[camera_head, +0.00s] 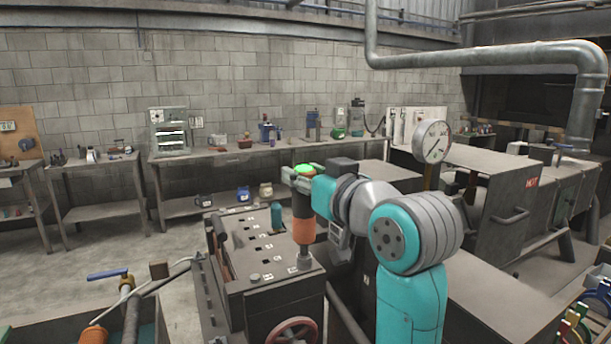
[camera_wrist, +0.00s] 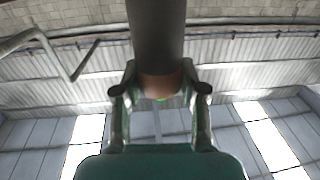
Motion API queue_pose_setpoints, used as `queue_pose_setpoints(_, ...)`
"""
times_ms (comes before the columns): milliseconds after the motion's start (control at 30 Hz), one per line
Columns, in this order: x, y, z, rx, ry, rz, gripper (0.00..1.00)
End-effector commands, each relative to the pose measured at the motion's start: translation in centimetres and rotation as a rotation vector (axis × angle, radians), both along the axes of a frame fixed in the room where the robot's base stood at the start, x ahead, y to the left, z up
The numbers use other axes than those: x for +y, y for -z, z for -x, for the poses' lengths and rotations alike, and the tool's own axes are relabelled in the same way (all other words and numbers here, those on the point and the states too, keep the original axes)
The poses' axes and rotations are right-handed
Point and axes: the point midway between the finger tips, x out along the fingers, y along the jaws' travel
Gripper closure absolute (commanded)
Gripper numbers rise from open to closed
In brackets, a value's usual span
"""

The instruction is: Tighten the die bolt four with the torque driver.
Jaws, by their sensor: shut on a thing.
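The torque driver (camera_head: 303,229) is upright, with a dark body, an orange band and a green top. My gripper (camera_head: 303,178) is shut around its upper part. In the wrist view, my gripper's two fingers (camera_wrist: 160,90) flank the driver's dark shaft (camera_wrist: 157,35). The driver's lower end is over the front right corner of the dark die block (camera_head: 245,240), at a grey bolt-like piece (camera_head: 304,262). I cannot tell whether the driver is seated on it. Small pale labels and dark spots run along the block's top; the numbers are too small to read surely.
A red handwheel (camera_head: 293,331) is on the block's front. A blue-handled valve (camera_head: 108,274) and hoses are at the lower left. A workbench (camera_head: 225,154) with tools lines the back wall. Floor is clear at left.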

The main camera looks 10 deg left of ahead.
Motion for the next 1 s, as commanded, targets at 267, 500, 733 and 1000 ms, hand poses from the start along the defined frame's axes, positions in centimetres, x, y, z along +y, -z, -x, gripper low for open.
queue_pose_setpoints(267,0.0,-1.4,0.0,-0.002,0.0,-0.002,1.0)
queue_pose_setpoints(500,0.0,-2.6,0.1,-0.004,0.0,-0.002,1.0)
queue_pose_setpoints(733,0.0,-3.7,0.0,-0.005,0.0,-0.002,1.0)
queue_pose_setpoints(1000,0.0,-5.0,0.1,-0.005,0.0,-0.002,1.0)
